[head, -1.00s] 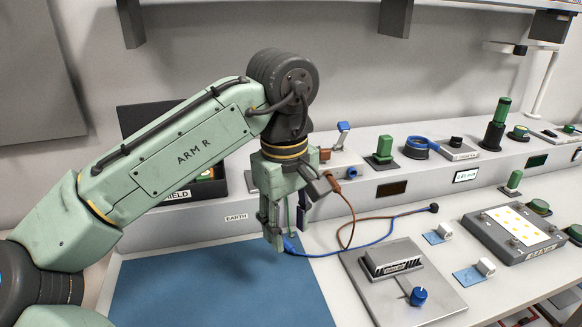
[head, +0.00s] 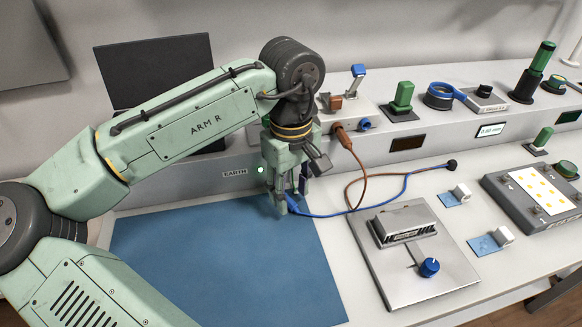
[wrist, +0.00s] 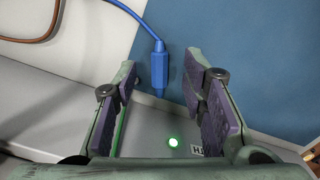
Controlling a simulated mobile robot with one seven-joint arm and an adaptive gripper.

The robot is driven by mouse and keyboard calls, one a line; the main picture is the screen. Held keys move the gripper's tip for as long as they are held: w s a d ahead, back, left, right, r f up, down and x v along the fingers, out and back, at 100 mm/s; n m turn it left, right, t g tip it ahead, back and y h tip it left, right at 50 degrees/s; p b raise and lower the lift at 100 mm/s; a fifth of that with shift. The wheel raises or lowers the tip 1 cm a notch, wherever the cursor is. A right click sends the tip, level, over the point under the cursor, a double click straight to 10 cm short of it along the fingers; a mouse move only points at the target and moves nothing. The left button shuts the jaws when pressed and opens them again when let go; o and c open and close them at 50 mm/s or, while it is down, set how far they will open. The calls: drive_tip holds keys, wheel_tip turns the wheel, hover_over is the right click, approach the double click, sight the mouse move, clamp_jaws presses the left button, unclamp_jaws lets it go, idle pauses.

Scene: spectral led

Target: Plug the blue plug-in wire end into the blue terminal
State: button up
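The blue plug-in wire end (head: 292,204) lies at the right edge of the blue mat, close to my fingertips in the head view. In the wrist view the blue plug (wrist: 159,68) lies between my two fingers, with a gap on each side. My gripper (head: 287,207) points down and is open; its purple-padded fingers also show in the wrist view (wrist: 160,80). The blue wire (head: 370,207) runs right from the plug. The blue terminal (head: 364,124) is on the raised console front, right of a brown plug (head: 341,130) in its socket.
The blue mat (head: 220,275) is otherwise bare. A metal plate (head: 445,285) with a blue knob (head: 429,267) stands to the right. A brown wire (head: 350,190) loops beside the blue one. The console (head: 225,185) bears an EARTH label and a green light (head: 260,169).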

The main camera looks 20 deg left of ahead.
drive_tip(key=shift+f, duration=1.1)
drive_tip(key=shift+c, duration=0.5)
clamp_jaws()
drive_tip(key=c, duration=0.6)
unclamp_jaws()
clamp_jaws()
drive_tip(key=shift+r, duration=0.15)
drive_tip(key=shift+r+p, duration=1.65)
drive_tip(key=shift+p, duration=0.2)
